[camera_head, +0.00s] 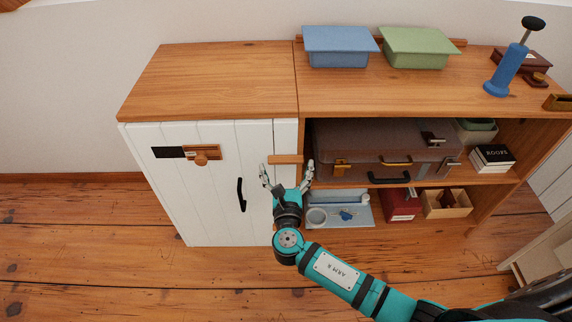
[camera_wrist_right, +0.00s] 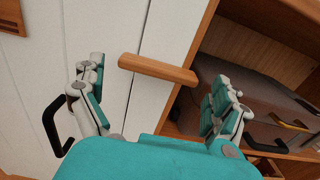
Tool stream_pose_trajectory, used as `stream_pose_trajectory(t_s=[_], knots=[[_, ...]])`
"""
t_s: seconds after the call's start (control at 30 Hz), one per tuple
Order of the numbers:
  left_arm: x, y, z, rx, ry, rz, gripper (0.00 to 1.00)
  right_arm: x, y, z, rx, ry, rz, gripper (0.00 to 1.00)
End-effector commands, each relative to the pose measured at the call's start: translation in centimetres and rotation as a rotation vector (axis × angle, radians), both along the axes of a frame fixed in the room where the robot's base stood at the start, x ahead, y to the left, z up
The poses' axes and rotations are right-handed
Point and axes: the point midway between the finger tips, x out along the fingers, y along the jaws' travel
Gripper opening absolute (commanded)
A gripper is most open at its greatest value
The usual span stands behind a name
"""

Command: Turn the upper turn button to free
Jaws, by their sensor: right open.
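The upper turn button (camera_head: 285,159) is a short wooden bar lying roughly level across the right edge of the white cupboard door (camera_head: 170,195) and the white strip beside it. It also shows in the right wrist view (camera_wrist_right: 158,69). My right gripper (camera_head: 287,166) is open, its fingers spread to the left and right of the bar's ends. In the right wrist view the gripper (camera_wrist_right: 160,72) shows a gap between each finger and the bar, with nothing held. My left gripper is out of view.
A black door handle (camera_head: 241,194) is left of my right gripper. A wooden piece with a knob (camera_head: 203,154) is higher on the door. An open shelf at right holds a brown suitcase (camera_head: 380,150). Blue (camera_head: 340,46) and green boxes (camera_head: 418,47) stand on top.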

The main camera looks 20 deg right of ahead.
Motion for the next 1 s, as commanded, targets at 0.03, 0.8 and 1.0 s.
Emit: stream_pose_trajectory(t_s=[0.03,0.8,1.0], knots=[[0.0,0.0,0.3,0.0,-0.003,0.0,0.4,0.7,-0.2,-0.1,0.0,-0.001,-0.001,1.0],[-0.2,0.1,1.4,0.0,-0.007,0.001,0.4,2.2,-0.6,0.0,0.001,0.001,0.0,0.63],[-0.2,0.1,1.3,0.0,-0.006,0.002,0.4,2.2,-0.6,-0.1,0.01,-0.002,0.0,0.6]])
